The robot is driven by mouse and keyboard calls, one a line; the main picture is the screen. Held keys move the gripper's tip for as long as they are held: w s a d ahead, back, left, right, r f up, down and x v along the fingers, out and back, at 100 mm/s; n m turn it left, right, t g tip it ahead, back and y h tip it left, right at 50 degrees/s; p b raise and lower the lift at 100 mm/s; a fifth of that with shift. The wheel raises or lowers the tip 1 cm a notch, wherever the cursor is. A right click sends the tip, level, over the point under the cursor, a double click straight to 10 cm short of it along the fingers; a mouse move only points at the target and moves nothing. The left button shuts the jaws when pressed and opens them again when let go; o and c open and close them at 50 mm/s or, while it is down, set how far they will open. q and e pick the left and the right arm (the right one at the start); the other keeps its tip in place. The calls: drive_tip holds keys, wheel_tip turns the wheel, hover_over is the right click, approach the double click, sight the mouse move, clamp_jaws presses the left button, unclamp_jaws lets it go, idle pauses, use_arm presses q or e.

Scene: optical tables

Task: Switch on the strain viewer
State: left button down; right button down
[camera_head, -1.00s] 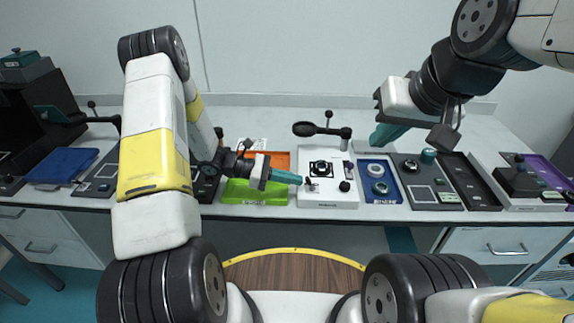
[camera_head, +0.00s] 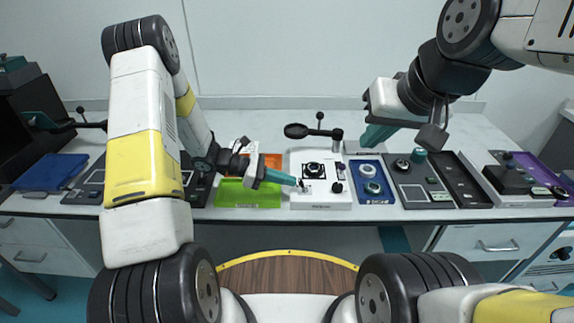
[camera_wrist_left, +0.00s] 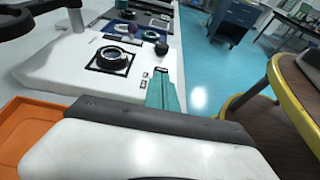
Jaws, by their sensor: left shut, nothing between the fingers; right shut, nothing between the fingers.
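The strain viewer appears to be the white box (camera_head: 322,199) on the table, with a black ring mount on its top, a dark knob at its right and a black arm with an oval head behind. It also shows in the left wrist view (camera_wrist_left: 60,65). My left gripper (camera_head: 296,182) is shut and empty, its teal fingertips at the box's left front by a small switch-like part. In the left wrist view its fingers (camera_wrist_left: 162,90) lie beside the box's front edge and hide what is beneath. My right gripper (camera_head: 376,137) is shut and empty, raised behind the blue tray.
A green tray (camera_head: 248,195) and an orange tray (camera_wrist_left: 30,130) sit left of the box. A blue tray (camera_head: 374,196) with round parts and a grey panel (camera_head: 425,196) stand at its right. Open floor (camera_wrist_left: 215,75) lies before the table.

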sight(299, 180)
use_arm(q)
drive_tip(key=shift+d+r, duration=0.1)
drive_tip(key=shift+r, duration=0.05)
drive_tip(key=y, duration=0.1)
drive_tip(key=d+r+y, duration=0.1)
drive_tip(key=y, duration=0.1)
drive_tip(key=shift+d+r+y, duration=0.3)
drive_tip(key=d+y, duration=0.1)
drive_tip(key=y, duration=0.2)
drive_tip(key=shift+d+r+y, duration=0.3)
drive_tip(key=shift+d+r, duration=0.05)
drive_tip(key=shift+r, duration=0.05)
drive_tip(key=shift+a, duration=0.1)
drive_tip(key=shift+r, duration=0.1)
drive_tip(key=shift+r, duration=0.65)
